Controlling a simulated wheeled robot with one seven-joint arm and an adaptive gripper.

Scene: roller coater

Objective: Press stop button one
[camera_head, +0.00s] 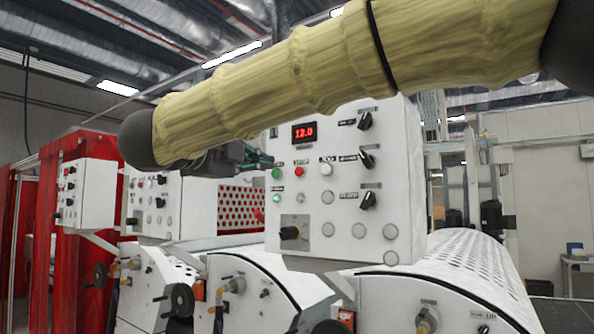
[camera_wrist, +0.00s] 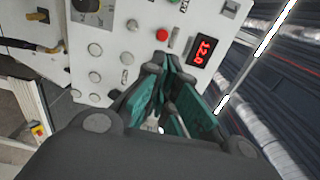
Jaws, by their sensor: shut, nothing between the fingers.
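The near control panel (camera_head: 380,230) is a white box with a red button (camera_head: 299,171) under a lit red display. The red button also shows in the wrist view (camera_wrist: 162,34), just beyond the fingertips. Several panels show red buttons; I cannot read a label naming stop button one. My gripper (camera_head: 266,161) has teal fingers. It is shut and empty, in front of the panel's upper left, left of the red button in the head view. In the wrist view my fingertips (camera_wrist: 158,64) appear below the red button. A gap to the panel cannot be judged.
The display (camera_head: 304,132) reads 12.0. A green button (camera_head: 276,174) and a white button (camera_head: 326,168) flank the red one. Black knobs (camera_head: 368,200) line the panel's right side. More panels (camera_head: 88,190) stand at left. A perforated roller (camera_head: 470,262) lies behind at right.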

